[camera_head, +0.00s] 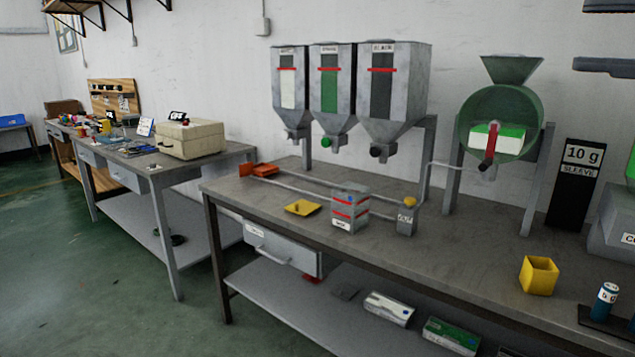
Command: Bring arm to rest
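Two dark, parallel finger-like parts come in from the right edge at the top right. I take them for my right gripper (580,36); the rest of it is outside the picture. The fingers are apart, with only bare wall showing between them, so it is open and empty. It appears high in the picture, apart from the bench things. My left gripper is not in view.
The grey workbench (455,250) carries three hoppers (405,100), a green drum mixer (505,105), a grey box with red bands (349,208), a yellow cup (539,275) and a black "10 g" sign (575,180). A second bench (225,158) stands left. Floor (90,265) at lower left is clear.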

